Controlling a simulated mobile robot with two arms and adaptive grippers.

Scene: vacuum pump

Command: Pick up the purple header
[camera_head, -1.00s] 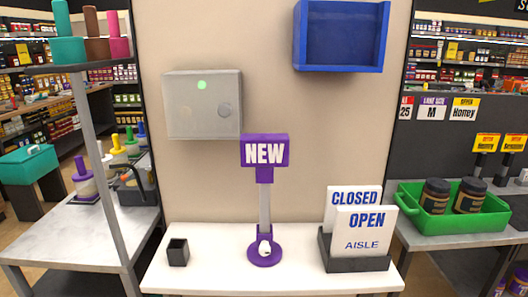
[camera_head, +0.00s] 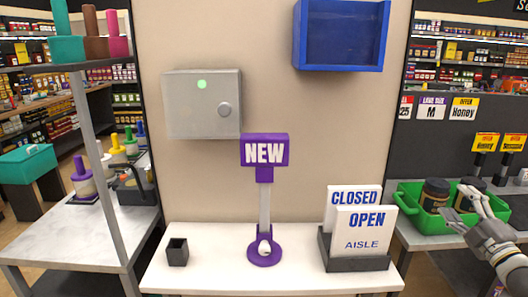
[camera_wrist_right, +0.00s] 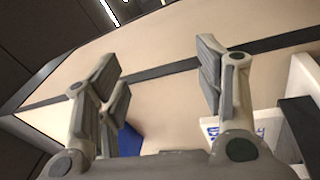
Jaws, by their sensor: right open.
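The purple header (camera_head: 265,151) with the white word NEW sits upright on top of a grey post (camera_head: 264,207). The post rises from a round purple base (camera_head: 264,253) on the white table, in the middle of the head view. My right gripper (camera_head: 466,206) is at the right edge of the head view, open and empty, in front of the green tray and well to the right of the header. In the right wrist view its fingers (camera_wrist_right: 160,85) are spread apart with nothing between them. The header does not show there. My left gripper is not in view.
A sign holder (camera_head: 355,263) with CLOSED and OPEN AISLE cards stands right of the post, toward my right gripper. A small black cup (camera_head: 177,252) stands left. A grey box (camera_head: 203,104) and a blue box (camera_head: 341,36) hang on the wall. A green tray (camera_head: 420,224) holds dark jars.

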